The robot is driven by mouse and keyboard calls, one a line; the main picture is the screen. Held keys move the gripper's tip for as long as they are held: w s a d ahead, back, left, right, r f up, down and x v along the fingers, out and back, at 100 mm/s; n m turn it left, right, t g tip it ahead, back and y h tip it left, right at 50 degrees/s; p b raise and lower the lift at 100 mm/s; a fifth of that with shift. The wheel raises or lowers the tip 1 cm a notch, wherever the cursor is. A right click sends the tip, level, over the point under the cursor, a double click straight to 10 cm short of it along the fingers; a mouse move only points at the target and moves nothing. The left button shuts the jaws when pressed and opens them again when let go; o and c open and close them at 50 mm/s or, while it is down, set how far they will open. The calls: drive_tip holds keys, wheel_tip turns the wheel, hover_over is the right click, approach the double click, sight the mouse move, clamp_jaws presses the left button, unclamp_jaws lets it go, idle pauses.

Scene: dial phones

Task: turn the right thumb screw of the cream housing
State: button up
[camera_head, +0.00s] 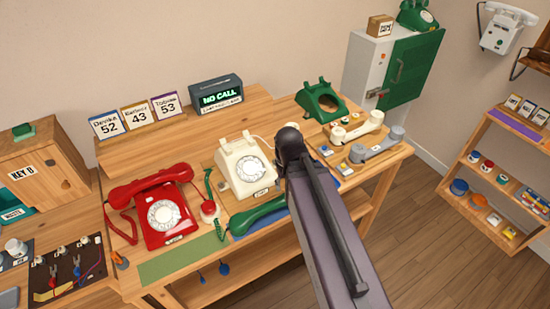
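The cream housing (238,183) is a cream dial phone body standing on the wooden workbench, left of my arm. Its round dial (251,169) faces the front, with a small label below it. Small cream knobs or prongs show at its top edge, too small to tell apart as thumb screws. My dark arm comes up from the bottom and ends in a black rounded joint just right of the housing, covering part of its right side in the picture. My gripper does not show; it is hidden behind the arm or out of frame.
A red phone (165,213) stands left of the housing. A green handset (256,215) lies in front. The "NO CALL" display (217,95) and number cards (136,116) stand behind.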

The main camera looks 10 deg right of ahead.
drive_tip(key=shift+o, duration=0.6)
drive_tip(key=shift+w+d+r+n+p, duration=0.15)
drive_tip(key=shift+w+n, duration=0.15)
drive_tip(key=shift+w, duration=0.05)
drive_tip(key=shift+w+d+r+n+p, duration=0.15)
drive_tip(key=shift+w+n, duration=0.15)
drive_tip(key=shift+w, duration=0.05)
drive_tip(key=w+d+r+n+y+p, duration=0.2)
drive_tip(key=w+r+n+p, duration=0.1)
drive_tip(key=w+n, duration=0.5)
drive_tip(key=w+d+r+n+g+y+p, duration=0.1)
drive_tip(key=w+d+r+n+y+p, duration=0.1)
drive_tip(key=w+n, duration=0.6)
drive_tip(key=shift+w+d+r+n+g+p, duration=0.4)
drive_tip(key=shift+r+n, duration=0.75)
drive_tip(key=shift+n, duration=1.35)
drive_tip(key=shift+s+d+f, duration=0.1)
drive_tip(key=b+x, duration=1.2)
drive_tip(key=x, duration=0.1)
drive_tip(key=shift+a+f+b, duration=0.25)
drive_tip(key=shift+b, duration=0.1)
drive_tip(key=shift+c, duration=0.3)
